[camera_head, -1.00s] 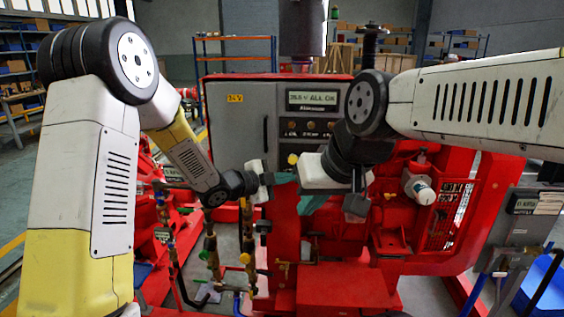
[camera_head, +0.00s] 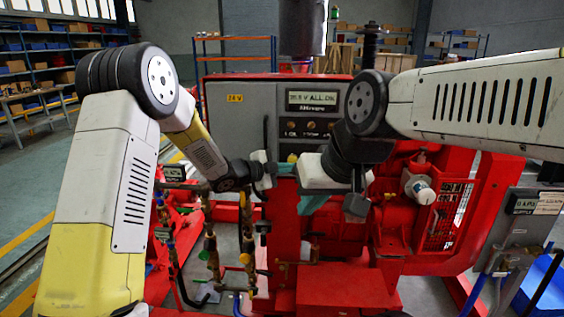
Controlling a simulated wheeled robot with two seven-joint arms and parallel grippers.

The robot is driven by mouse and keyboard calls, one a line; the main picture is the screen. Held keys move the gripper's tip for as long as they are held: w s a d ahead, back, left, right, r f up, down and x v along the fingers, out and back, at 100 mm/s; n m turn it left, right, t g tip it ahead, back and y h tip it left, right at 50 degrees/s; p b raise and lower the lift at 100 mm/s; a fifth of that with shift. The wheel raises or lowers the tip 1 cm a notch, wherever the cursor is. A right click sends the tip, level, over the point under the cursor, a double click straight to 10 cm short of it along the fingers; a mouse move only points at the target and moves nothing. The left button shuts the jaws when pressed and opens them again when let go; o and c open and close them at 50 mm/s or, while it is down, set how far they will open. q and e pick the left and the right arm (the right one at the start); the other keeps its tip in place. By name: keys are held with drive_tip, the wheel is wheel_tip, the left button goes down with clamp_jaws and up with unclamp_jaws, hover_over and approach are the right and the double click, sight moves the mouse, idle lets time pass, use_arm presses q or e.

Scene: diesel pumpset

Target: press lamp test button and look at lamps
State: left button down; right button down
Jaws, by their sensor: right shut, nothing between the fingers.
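The grey control panel (camera_head: 238,120) stands upright on the red pumpset, with a display (camera_head: 312,100) reading about "25.5 V ALL OK". Below the display is a row of small round amber-brown lamps (camera_head: 291,125), and none looks clearly lit. A yellow round part (camera_head: 292,158) shows lower on the panel. I cannot make out which part is the lamp test button; my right arm covers the panel's lower right. My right gripper (camera_head: 313,203) is shut and empty, in front of the panel's lower edge. My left gripper (camera_head: 283,168) is left of it; its fingers are too small to judge.
Brass valves and pipes (camera_head: 211,250) stand below my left gripper. The red engine frame (camera_head: 345,290) fills the lower middle. A grey box with a small display (camera_head: 523,205) is at the right. Shelves line the back; open floor lies at the left.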

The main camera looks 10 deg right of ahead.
use_arm(q)
drive_tip(key=shift+w+d, duration=0.25)
drive_tip(key=shift+w, duration=0.65)
drive_tip(key=shift+w, duration=0.1)
idle(1.3)
drive_tip(key=shift+w+d, duration=0.1)
drive_tip(key=shift+w, duration=0.2)
drive_tip(key=shift+w+d, duration=0.1)
drive_tip(key=shift+w, duration=0.3)
idle(0.7)
drive_tip(key=shift+s, duration=0.1)
drive_tip(key=shift+s+a, duration=0.2)
drive_tip(key=shift+s, duration=0.5)
drive_tip(key=shift+s, duration=0.1)
drive_tip(key=s, duration=0.2)
drive_tip(key=s+a, duration=0.1)
drive_tip(key=s, duration=0.1)
drive_tip(key=shift+s+a, duration=0.2)
drive_tip(key=shift+s, duration=0.1)
